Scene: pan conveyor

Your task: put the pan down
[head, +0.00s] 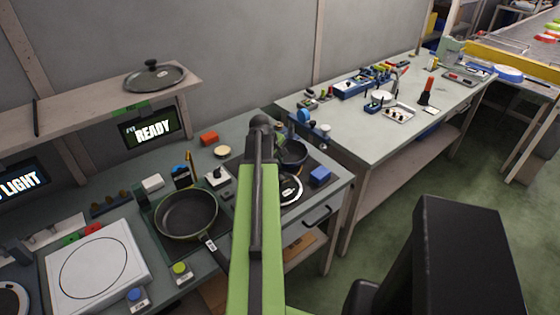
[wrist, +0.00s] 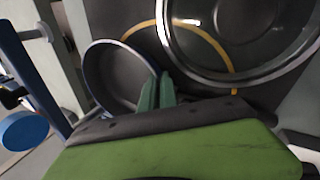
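A small dark pan (head: 294,154) shows partly behind my arm in the head view, over the dark mat at the table's right end. In the wrist view the pan (wrist: 112,72) is left of centre, its near rim at my fingers. My gripper (wrist: 157,92) has its two green fingers close together at the pan's edge, and appears shut on it; the handle is hidden. I cannot tell whether the pan touches the mat. The gripper's tips are hidden behind my arm in the head view.
A shiny round-rimmed vessel or lid (wrist: 240,75) lies beside the pan, over a yellow ring line (wrist: 211,38). A larger pan (head: 187,213) sits on a dark mat to the left. A blue block (head: 320,176) stands near the table's right edge.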

